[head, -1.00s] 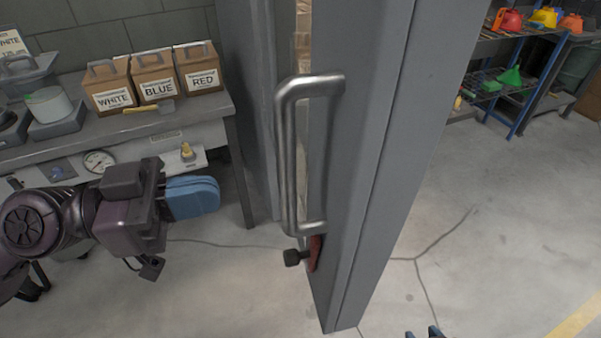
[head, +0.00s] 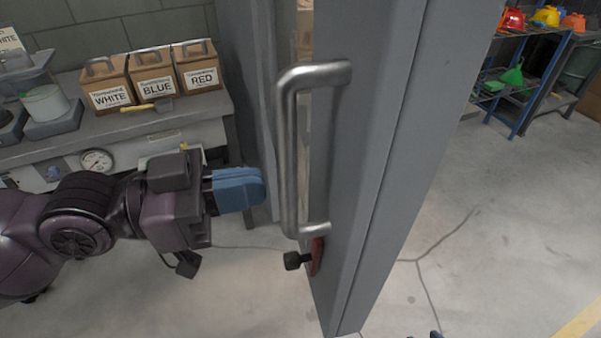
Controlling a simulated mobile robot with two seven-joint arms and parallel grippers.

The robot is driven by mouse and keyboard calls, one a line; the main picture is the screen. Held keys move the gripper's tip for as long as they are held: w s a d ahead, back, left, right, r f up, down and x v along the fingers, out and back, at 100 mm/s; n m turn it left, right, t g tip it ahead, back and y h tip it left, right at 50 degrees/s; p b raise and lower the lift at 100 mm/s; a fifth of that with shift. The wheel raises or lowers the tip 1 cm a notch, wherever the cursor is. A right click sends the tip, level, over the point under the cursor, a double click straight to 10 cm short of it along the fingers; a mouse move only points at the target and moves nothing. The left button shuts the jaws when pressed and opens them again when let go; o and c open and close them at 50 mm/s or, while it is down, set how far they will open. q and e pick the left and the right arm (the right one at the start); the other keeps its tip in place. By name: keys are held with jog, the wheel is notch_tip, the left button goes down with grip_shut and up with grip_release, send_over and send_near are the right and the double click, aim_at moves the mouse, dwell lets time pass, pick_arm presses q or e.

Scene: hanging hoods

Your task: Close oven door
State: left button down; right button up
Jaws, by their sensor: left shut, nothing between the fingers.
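The oven door (head: 375,170) is a tall grey panel that stands ajar in the middle of the view, seen nearly edge-on. A narrow gap beside it shows a lighter interior. A silver handle (head: 290,160) is fixed upright on the door. Below it is a black knob (head: 292,261) on a red plate. My left gripper (head: 262,188) has blue fingers, which are shut and empty. It is just left of the handle, apart from it as far as I can tell. At the bottom edge, a small dark blue tip (head: 435,334) shows, perhaps my right gripper; its jaws cannot be made out.
A workbench (head: 215,103) on the left holds boxes (head: 154,82) labelled white, blue and red, plus a scale (head: 50,122). A blue-framed shelf (head: 520,110) with coloured containers stands at the back right. The floor (head: 480,230) right of the door is clear.

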aim_at(323, 174)
pick_arm(q)
jog(key=d+p, duration=0.2)
jog(key=d, duration=0.1)
jog(key=shift+w+d+r, duration=0.1)
jog(key=shift+d+r, duration=0.1)
jog(key=shift+r, duration=0.2)
jog(key=shift+w+d+f+p, duration=0.15)
jog(key=shift+d+p, duration=0.45)
jog(key=shift+d, duration=0.4)
jog(key=shift+w+d+f, duration=0.1)
jog(key=shift+d, duration=0.2)
pick_arm(e)
jog(key=shift+s+d+r, duration=0.15)
jog(key=shift+s+r, duration=0.05)
jog(key=shift+r, duration=0.4)
jog(key=shift+s+d+r, duration=0.1)
jog(key=shift+s+r, duration=0.05)
jog(key=shift+r, duration=0.45)
pick_arm(q)
jog(key=shift+d, duration=0.1)
pick_arm(e)
jog(key=shift+w+r, duration=0.1)
